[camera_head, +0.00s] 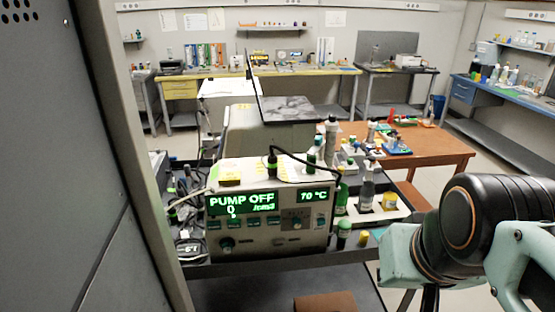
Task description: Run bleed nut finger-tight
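The particle classifier unit (268,243) is a pale box with a lit green display (243,204) reading "PUMP OFF", "0" and "70 °C". Its front has several buttons and a round dark knob (227,243). My teal and black arm shows at the lower right, apart from the unit. The fingers of my gripper are not seen.
A tray (402,211) with bottles stands right of the unit. A grey cabinet (75,150) blocks the left side. A wooden table (440,150) stands behind.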

